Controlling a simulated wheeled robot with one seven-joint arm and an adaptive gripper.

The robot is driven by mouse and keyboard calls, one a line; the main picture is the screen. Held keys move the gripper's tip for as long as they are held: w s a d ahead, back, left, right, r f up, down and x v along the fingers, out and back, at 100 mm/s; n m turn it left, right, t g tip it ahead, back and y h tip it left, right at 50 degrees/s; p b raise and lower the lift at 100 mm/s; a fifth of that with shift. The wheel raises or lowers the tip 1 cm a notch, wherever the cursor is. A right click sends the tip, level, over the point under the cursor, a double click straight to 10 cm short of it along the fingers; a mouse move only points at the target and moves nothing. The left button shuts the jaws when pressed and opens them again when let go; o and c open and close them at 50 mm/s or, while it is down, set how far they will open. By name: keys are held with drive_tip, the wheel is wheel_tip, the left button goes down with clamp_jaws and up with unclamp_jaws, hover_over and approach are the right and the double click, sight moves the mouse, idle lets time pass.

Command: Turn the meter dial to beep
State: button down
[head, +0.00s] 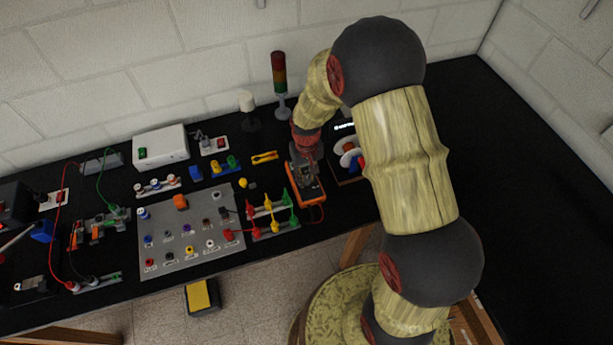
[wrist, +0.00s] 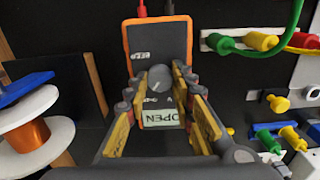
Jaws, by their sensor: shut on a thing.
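The meter (wrist: 142,38) is a dark box with an orange rim, lying on the black bench; in the head view its orange body (head: 313,195) shows below my gripper (head: 303,176). In the wrist view its round grey dial (wrist: 160,78) sits between the two fingers of my gripper (wrist: 159,80), which are shut on it. A light pointer mark shows on the dial.
A white and copper spool (wrist: 30,133) stands left of the meter in the wrist view. A strip of coloured plugs (wrist: 262,42) lies to its right. A grey panel (head: 165,235) with several knobs and a light tower (head: 279,75) show in the head view.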

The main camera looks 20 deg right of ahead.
drive_tip(key=m, duration=0.4)
drive_tip(key=shift+m, duration=0.4)
drive_tip(key=m, duration=0.3)
drive_tip(key=shift+m+b, duration=0.3)
drive_tip(key=m, duration=0.4)
drive_tip(key=shift+m, duration=1.7)
drive_tip(key=c, duration=1.5)
unclamp_jaws()
